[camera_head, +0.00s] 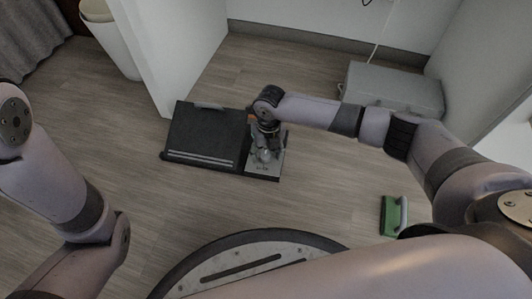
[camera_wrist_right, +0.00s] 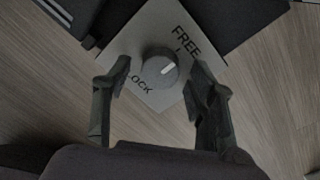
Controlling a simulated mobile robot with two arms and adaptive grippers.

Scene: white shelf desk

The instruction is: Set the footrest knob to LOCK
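The dark footrest (camera_head: 205,135) lies on the wooden floor, with a light knob plate (camera_head: 277,162) at its right end. In the right wrist view, the grey round knob (camera_wrist_right: 157,66) sits on this plate (camera_wrist_right: 150,28), between the printed words FREE and LOCK. The knob's white mark points up and right, toward the FREE side. My right gripper (camera_head: 265,152) is over the plate. In the wrist view its two fingers (camera_wrist_right: 159,76) are open, one on each side of the knob, with visible gaps. My left arm shows at the left, but its gripper is out of view.
A green-and-grey brush-like item (camera_head: 391,216) lies on the floor at right. A grey box (camera_head: 395,88) stands behind my right arm. A white panel (camera_head: 172,50) rises behind the footrest, and a white bin (camera_head: 112,40) stands at back left. Floor in front is clear.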

